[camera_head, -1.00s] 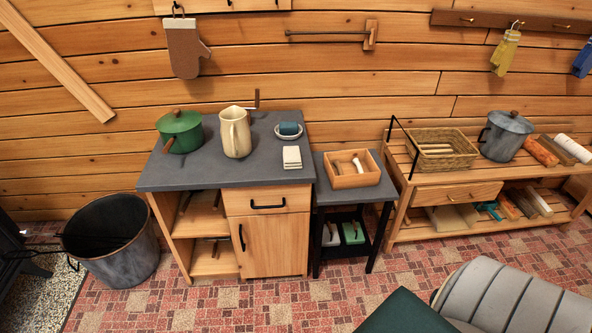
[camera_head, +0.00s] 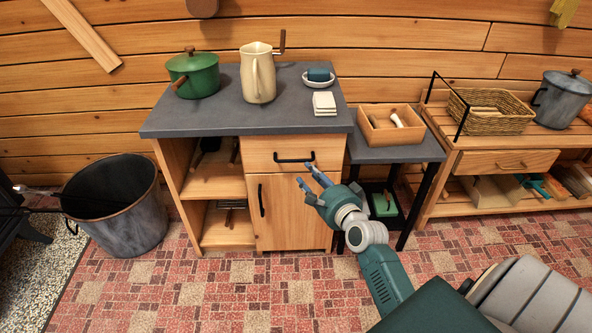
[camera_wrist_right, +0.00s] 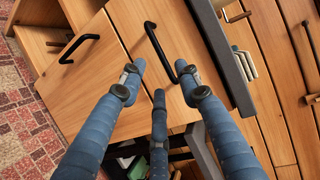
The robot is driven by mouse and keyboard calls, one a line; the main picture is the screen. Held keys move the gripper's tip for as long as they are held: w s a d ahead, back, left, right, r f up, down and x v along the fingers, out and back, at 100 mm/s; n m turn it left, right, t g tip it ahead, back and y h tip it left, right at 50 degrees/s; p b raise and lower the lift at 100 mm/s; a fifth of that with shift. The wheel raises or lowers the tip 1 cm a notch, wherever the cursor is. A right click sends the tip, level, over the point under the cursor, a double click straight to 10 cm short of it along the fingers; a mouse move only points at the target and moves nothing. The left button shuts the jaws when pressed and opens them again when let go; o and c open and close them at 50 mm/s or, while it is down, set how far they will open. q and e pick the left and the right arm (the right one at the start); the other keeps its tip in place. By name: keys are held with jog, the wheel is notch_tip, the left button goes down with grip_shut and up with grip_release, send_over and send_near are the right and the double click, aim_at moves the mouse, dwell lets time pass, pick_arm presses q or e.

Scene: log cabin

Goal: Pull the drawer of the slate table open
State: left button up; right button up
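The slate table (camera_head: 220,118) is a wooden cabinet with a dark grey slate top. Its drawer (camera_head: 263,157) is closed, high on the front right, above a cabinet door. The drawer's black bar handle (camera_head: 294,158) is clear in the head view and shows in the wrist view as a black bar handle (camera_wrist_right: 158,48). My right gripper (camera_head: 310,182) is in front of the cabinet, just below and right of the handle. Its blue fingers (camera_wrist_right: 159,82) are spread and empty, pointing toward the drawer handle without touching it. My left gripper is not in view.
A low side table (camera_head: 398,152) with a wooden tray (camera_head: 391,135) adjoins on the right. A metal bucket (camera_head: 120,220) stands left. The floor in front is clear.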

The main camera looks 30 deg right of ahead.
aim_at(296, 160)
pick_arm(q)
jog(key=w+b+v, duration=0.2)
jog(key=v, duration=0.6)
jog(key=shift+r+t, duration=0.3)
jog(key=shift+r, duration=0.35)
pick_arm(e)
jog(key=shift+x, duration=5.1)
jog(key=shift+f, duration=0.1)
grip_shut()
